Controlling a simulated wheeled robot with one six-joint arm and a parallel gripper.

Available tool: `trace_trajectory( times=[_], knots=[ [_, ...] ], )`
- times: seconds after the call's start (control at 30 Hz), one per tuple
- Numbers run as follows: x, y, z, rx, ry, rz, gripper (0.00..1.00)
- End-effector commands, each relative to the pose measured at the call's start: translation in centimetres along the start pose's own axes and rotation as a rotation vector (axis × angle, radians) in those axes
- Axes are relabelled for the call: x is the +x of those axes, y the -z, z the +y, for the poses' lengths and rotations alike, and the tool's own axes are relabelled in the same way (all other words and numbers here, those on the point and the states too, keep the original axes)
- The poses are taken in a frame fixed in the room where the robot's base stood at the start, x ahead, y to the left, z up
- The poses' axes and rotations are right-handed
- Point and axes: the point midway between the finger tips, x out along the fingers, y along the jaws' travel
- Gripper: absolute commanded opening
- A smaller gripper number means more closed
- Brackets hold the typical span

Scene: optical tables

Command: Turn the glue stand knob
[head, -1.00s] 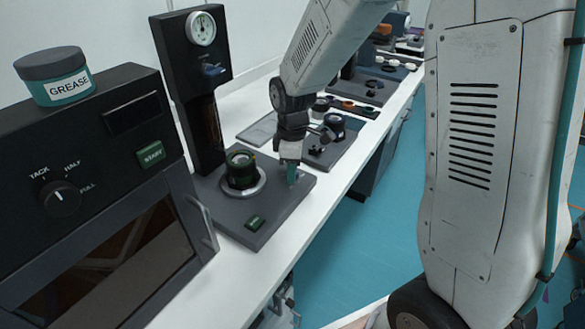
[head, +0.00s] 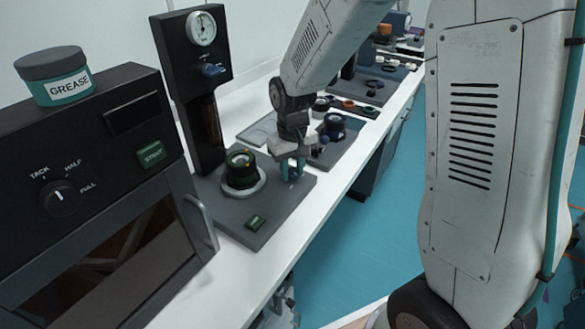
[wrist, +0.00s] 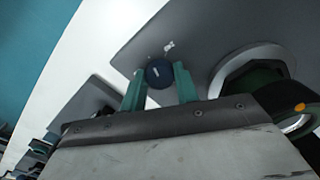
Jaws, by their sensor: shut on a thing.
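The glue stand is a tall black column with a round gauge (head: 202,28), on a flat grey base plate (head: 228,212). A small round dark blue knob (wrist: 160,73) with a pale line sits on the plate beside a white printed mark in the wrist view. My gripper (wrist: 160,78) has its two teal fingers on either side of the knob, shut on it. In the head view my gripper (head: 291,170) points down over the plate's right side, and its fingers hide the knob. A dark lens cell (head: 241,166) sits in a pale ring left of it.
A black oven with a dial (head: 60,197) stands at the left, with a grease jar (head: 55,76) on top. A green button (head: 255,222) is on the plate's front. Another dark fixture (head: 335,127) stands behind my gripper. The white bench edge is clear at the front.

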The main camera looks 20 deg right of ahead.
Motion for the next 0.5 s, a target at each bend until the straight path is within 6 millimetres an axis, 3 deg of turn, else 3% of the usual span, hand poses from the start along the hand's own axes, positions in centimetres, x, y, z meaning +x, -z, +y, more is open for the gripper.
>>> trace_trajectory(
  times=[0.5],
  knots=[
    [-0.14,0.20,0.03,0.474,0.001,0.006,0.07]
  ],
)
